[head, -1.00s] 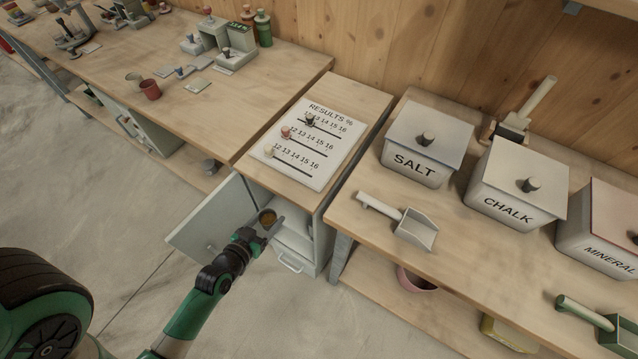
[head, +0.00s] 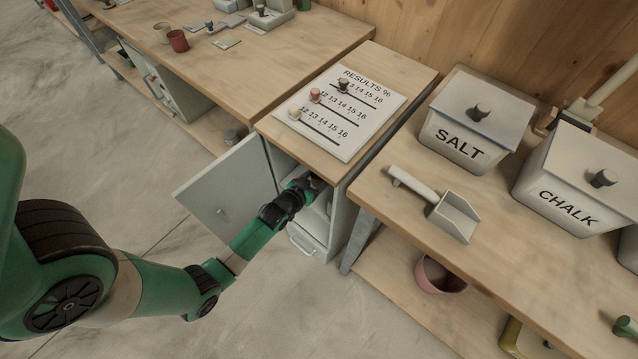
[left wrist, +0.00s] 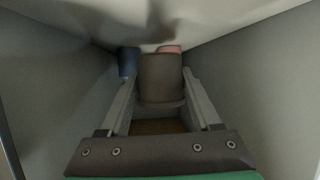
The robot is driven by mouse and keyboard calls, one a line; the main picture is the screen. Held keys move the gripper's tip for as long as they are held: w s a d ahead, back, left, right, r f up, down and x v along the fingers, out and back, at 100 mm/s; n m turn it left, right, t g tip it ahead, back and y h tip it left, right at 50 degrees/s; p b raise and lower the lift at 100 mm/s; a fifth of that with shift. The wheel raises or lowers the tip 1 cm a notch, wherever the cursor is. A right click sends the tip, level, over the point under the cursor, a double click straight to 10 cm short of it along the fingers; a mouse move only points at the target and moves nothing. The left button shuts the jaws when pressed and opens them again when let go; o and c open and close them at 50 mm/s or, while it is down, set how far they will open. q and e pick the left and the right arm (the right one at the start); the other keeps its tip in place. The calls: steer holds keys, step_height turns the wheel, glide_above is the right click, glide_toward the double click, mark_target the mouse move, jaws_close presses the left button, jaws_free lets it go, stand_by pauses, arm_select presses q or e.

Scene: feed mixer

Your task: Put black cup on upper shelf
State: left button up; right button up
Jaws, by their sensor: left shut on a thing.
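The dark cup, black to brown in this light, shows in the left wrist view (left wrist: 160,80) between the two fingers of my left gripper (left wrist: 161,76). The gripper is shut on it. In the head view my left gripper (head: 308,186) reaches into the upper part of the open grey cabinet (head: 342,222), under the wooden top. The cup is hidden there by the gripper and cabinet. I cannot tell whether the cup touches the shelf. My right gripper is not in view.
A blue thing (left wrist: 128,61) and a pink-red thing (left wrist: 170,49) are behind the cup inside the cabinet. Grey walls stand close on both sides. The cabinet door (head: 232,188) is swung open to the left.

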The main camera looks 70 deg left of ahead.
mark_target(315, 186)
arm_select(q)
step_height(315, 186, down, 3)
steer(key=shift+w+a+f+b, duration=0.1)
steer(key=shift+f+b, duration=0.05)
steer(key=shift+b, duration=0.6)
steer(key=shift+f, duration=0.1)
steer(key=o, duration=1.4)
steer(key=shift+c, duration=0.2)
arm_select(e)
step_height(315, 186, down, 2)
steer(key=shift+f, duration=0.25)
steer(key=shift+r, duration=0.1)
